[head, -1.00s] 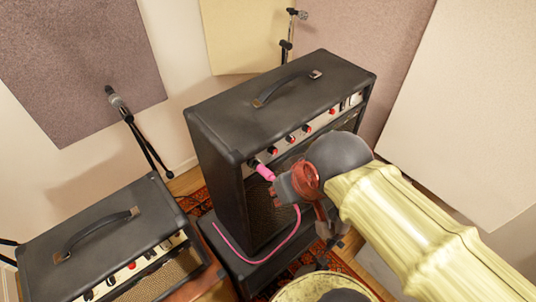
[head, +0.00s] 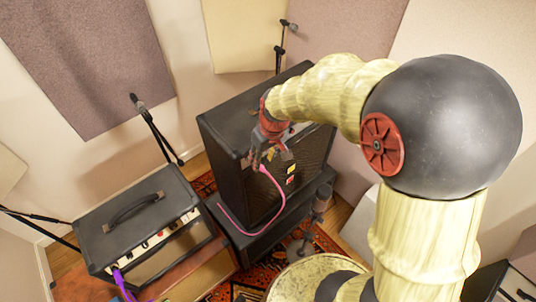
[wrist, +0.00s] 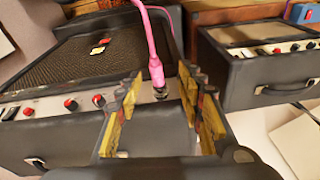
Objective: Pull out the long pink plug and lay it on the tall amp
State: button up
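The long pink plug (wrist: 157,74) sits at a jack on the tall amp's control panel in the wrist view, its pink cable running up out of the picture. The tall black amp (head: 228,125) stands upright on a lower black cabinet; its control panel (wrist: 60,105) shows red knobs in the wrist view. My gripper (wrist: 161,85) is open, with yellow-padded fingers to either side of the plug. I cannot tell whether they touch it.
A smaller amp (head: 150,205) with a handle and a purple plug (head: 118,274) stands at the left. The pink cable (head: 268,222) loops over the lower cabinet (head: 250,245). Microphone stands (head: 157,130) stand behind. Several stickers (head: 291,174) mark the tall amp's grille.

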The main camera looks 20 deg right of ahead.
jog(key=shift+w+r+n+t, duration=0.3)
jog(key=shift+w+r, duration=0.2)
jog(key=shift+r, duration=0.05)
jog(key=shift+w+f+n, duration=0.3)
jog(key=shift+w+f, duration=0.35)
jog(key=shift+w, duration=0.05)
jog(key=shift+s+f, duration=0.1)
jog(key=shift+f, duration=0.3)
jog(key=shift+p+x, duration=0.45)
jog(key=shift+x, duration=2.45)
jog(key=shift+c, duration=1.4)
grip_shut()
